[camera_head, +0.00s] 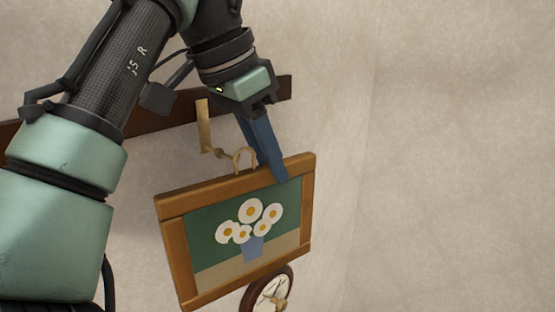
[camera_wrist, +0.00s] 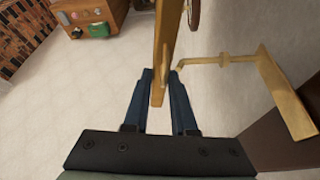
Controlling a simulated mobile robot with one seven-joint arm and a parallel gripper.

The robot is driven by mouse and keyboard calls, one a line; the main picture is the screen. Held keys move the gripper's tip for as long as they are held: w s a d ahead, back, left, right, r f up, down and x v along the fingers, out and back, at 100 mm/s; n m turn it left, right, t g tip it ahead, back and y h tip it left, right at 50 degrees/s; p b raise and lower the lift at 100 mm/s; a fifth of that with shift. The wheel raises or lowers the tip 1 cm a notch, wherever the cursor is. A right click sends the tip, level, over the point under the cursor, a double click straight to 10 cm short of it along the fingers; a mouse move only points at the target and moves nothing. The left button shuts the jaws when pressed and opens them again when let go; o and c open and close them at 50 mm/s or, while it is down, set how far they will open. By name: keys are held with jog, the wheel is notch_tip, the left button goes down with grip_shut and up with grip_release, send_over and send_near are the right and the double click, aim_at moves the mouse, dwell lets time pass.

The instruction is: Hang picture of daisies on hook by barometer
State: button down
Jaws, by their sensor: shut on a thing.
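The picture of daisies (camera_head: 222,267) has a wooden frame and hangs tilted in front of the wall. My gripper (camera_head: 277,174) is shut on its top edge; in the wrist view my gripper (camera_wrist: 160,74) has one finger on each side of the edge-on frame (camera_wrist: 164,40). The brass hook (camera_head: 204,126) is on a dark wooden rail, its curved end just behind the frame's top edge. The hook (camera_wrist: 285,92) also shows in the wrist view, its end close to the frame; whether they touch is unclear. The round barometer (camera_head: 270,290) is below, partly hidden by the picture.
The dark rail (camera_head: 284,88) runs along the pale wall behind my arm. The wall to the right is bare. In the wrist view, a wooden cabinet (camera_wrist: 90,14) with small items and a brick area (camera_wrist: 22,35) lie at the far left, with open floor between.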

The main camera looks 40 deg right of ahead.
jog(key=shift+w+a+f, duration=0.1)
jog(key=shift+w+f, duration=0.2)
jog(key=shift+w, duration=0.6)
jog(key=shift+w+a+f, duration=0.1)
jog(key=shift+w+f, duration=0.2)
jog(key=shift+w, duration=0.55)
jog(key=c, duration=0.6)
grip_release()
jog(key=shift+c, duration=0.2)
